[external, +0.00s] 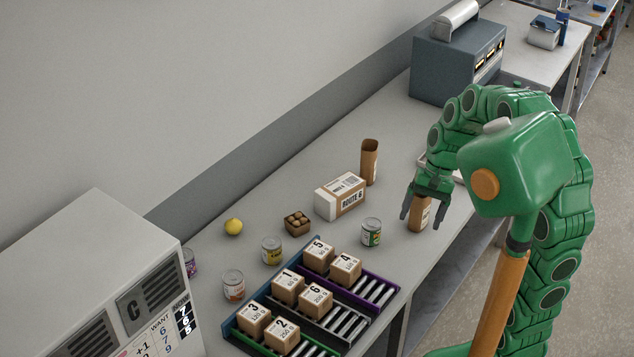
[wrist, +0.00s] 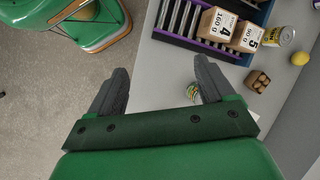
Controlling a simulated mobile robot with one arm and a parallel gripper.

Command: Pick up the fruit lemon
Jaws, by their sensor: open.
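The lemon (external: 233,227) is a small yellow fruit lying on the grey bench towards its back edge, near the wall. It also shows at the right edge of the wrist view (wrist: 300,58). My gripper (external: 419,216) is open, well to the right of the lemon in the external view. In that view its fingers are beside a brown cylinder with a label (external: 419,213); I cannot tell whether they touch it. In the wrist view, the open fingers (wrist: 160,90) have bare bench and floor between them, with part of a can near the right finger.
Between gripper and lemon are a labelled can (external: 371,232), a ROUTE 6 box (external: 340,197) and a small carton of round brown items (external: 297,223). Numbered boxes (external: 287,289) stand on roller racks in front. More cans (external: 271,250) stand near the lemon. A brown tube (external: 369,161) stands behind.

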